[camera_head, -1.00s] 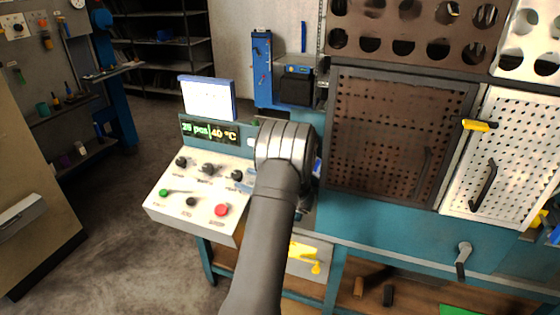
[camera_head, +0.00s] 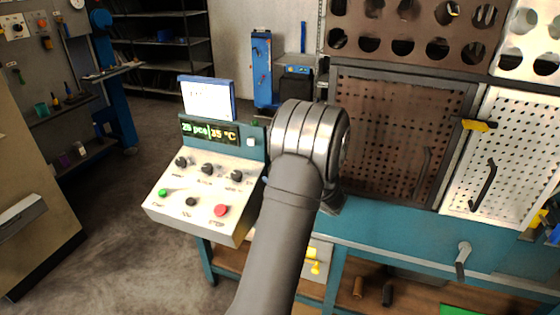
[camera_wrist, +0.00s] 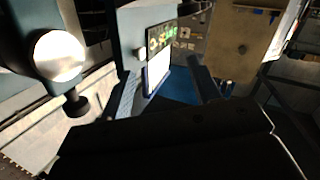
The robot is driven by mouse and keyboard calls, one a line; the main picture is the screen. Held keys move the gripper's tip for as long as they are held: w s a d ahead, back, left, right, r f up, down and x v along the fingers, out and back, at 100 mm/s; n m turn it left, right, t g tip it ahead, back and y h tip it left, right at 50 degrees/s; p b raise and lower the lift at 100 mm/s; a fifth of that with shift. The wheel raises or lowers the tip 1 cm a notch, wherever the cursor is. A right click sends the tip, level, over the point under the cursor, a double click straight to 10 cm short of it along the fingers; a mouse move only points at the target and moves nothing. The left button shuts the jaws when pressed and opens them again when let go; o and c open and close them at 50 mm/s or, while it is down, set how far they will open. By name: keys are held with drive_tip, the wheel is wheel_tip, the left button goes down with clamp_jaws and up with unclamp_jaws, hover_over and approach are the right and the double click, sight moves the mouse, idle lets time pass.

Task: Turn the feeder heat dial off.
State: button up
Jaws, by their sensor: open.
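The control panel (camera_head: 178,211) has a row of three black dials: left (camera_head: 181,162), middle (camera_head: 208,169) and right (camera_head: 237,175). Their labels are too small to read, so I cannot tell which is the feeder heat dial. The display (camera_head: 210,131) above them reads about 25 pcs and 35 °C. My gripper is hidden behind my wrist in the head view, right of the panel. In the wrist view my gripper (camera_wrist: 167,70) is open and empty, its fingers apart, with the display (camera_wrist: 161,38) and white card beyond. No dial is between the fingers.
A green button (camera_head: 162,193), a black knob (camera_head: 191,202) and a red button (camera_head: 221,210) sit along the panel's lower part. A white card (camera_head: 207,98) stands above the display. A perforated brown door (camera_head: 385,125) stands to the right of my arm.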

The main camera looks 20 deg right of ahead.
wheel_tip(320, 180, up, 9)
drive_tip(key=s+m+h, duration=0.1)
drive_tip(key=m+h, duration=0.2)
drive_tip(key=h, duration=0.4)
drive_tip(key=s+a+r+m+g+h, duration=0.3)
drive_tip(key=s+a+r+m+h, duration=0.1)
drive_tip(key=s, duration=0.6)
drive_tip(key=shift+m+g+h, duration=0.4)
drive_tip(key=shift+m+h, duration=0.3)
drive_tip(key=shift+h, duration=0.1)
drive_tip(key=shift+o, duration=0.2)
drive_tip(key=shift+r, duration=0.1)
